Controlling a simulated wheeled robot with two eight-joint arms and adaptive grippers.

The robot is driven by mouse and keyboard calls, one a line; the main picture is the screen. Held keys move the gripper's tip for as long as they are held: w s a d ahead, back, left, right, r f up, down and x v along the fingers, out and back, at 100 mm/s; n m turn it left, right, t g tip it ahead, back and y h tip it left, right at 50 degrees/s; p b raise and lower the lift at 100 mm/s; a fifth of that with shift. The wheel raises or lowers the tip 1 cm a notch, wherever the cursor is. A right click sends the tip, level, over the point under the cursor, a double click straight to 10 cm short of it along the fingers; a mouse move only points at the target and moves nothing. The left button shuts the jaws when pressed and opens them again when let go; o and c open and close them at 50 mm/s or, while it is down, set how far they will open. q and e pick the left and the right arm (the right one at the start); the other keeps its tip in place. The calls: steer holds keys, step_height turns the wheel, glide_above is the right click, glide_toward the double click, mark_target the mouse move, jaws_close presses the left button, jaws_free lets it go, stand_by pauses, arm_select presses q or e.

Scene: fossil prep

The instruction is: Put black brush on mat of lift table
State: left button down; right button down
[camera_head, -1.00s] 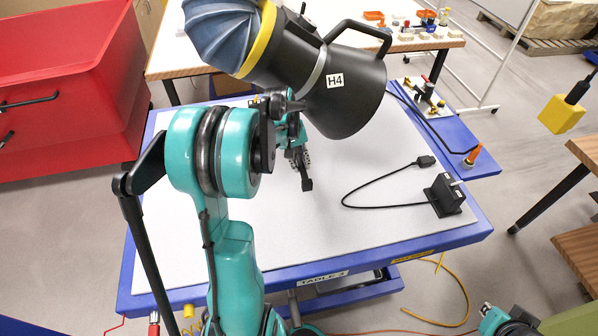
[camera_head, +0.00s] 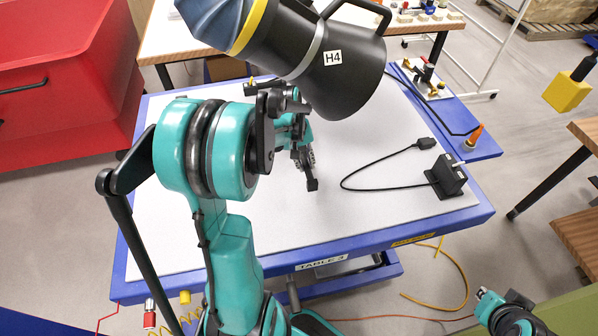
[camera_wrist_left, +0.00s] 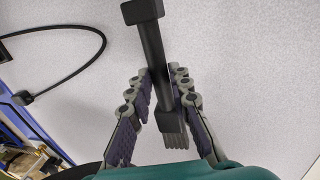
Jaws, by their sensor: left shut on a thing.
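The black brush (camera_wrist_left: 152,55) is between the two fingers of my left gripper (camera_wrist_left: 160,95) in the left wrist view, its grey bristles toward the palm. In the head view the end of the brush (camera_head: 312,185) sticks out below my left gripper (camera_head: 303,158). The gripper is shut on the brush, over the light grey mat (camera_head: 270,215) of the blue lift table (camera_head: 430,232). I cannot tell whether the brush touches the mat. Part of my right arm shows at the lower right of the head view, but I cannot make out its gripper.
A black extraction hood marked H4 (camera_head: 345,85) hangs above the back of the mat. A black box (camera_head: 447,178) with a cable stands at the mat's right side. A red bin (camera_head: 60,90) is at the left. The front middle of the mat is clear.

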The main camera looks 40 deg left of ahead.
arm_select(q)
steer(key=shift+s+a+f, duration=0.1)
steer(key=shift+a+f, duration=0.5)
steer(key=shift+a, duration=0.35)
steer(key=shift+a+f, duration=0.1)
steer(key=shift+f, duration=0.1)
steer(key=x, duration=0.1)
steer(key=b+x, duration=0.1)
steer(key=x, duration=0.1)
steer(key=shift+s+a+f+b, duration=0.2)
steer(key=shift+s+f+b, duration=0.05)
steer(key=shift+f+b, duration=0.05)
steer(key=shift+f, duration=0.1)
steer(key=shift+f, duration=0.2)
steer(key=c, duration=1.4)
jaws_free()
